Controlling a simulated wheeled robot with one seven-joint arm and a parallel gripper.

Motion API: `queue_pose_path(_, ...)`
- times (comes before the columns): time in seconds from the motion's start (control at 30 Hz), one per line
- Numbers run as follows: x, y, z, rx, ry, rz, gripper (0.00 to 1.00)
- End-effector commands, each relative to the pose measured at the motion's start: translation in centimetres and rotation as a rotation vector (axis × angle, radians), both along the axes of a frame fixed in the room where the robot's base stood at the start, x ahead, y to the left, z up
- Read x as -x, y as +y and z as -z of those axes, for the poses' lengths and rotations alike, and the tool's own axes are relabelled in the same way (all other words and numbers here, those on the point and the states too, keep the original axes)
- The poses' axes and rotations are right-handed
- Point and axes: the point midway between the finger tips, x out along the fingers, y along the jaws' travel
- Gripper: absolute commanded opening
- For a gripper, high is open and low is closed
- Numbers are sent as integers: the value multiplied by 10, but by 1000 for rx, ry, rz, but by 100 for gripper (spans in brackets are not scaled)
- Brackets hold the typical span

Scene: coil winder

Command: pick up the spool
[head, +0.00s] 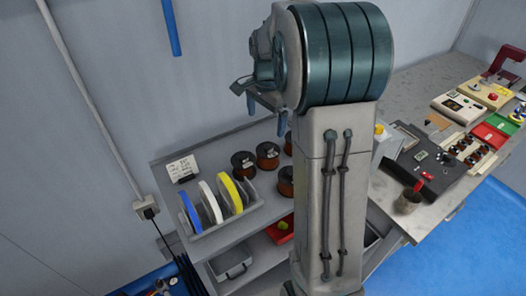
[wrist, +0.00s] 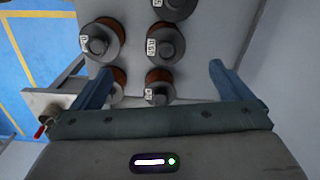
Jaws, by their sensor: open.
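Several copper-wound spools with dark grey flanges and small white labels stand on the top shelf of a grey rack. In the head view, one spool (head: 243,164) is at the left, another spool (head: 267,155) is beside it, and a third spool (head: 285,181) is nearer, partly behind my arm. My gripper (head: 266,118) is open, above and behind the spools. In the wrist view, my gripper (wrist: 160,68) has its fingers wide apart. A labelled spool (wrist: 160,86) shows between them, partly hidden by the gripper body. Another spool (wrist: 115,84) is partly behind the left finger. No spool is held.
A rack of blue, white and yellow discs (head: 225,211) and a label card (head: 183,168) share the shelf. A red bin (head: 281,229) and a grey bin (head: 232,264) sit below. A cluttered workbench (head: 424,213) is to the right. The wall is close behind the shelf.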

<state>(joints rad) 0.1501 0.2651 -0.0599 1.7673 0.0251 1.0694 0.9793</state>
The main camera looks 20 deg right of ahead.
Motion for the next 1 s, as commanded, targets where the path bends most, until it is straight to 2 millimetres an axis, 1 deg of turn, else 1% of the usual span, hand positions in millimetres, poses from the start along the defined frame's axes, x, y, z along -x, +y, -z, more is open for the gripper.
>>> queue_pose_path(0.03,-9,-6,11,-2,15,48,98)
queue_pose_path(0.1,-18,-13,19,-5,26,104,98)
queue_pose_path(0.27,-29,-19,31,-5,40,172,98)
queue_pose_path(0.37,-30,-20,43,-6,44,183,98)
queue_pose_path(0.6,-28,-20,90,-7,46,182,98)
queue_pose_path(0.7,-29,-20,105,-6,43,181,98)
queue_pose_path(0.93,-27,-19,121,-6,43,180,98)
queue_pose_path(1.0,-25,-19,129,-7,45,180,98)
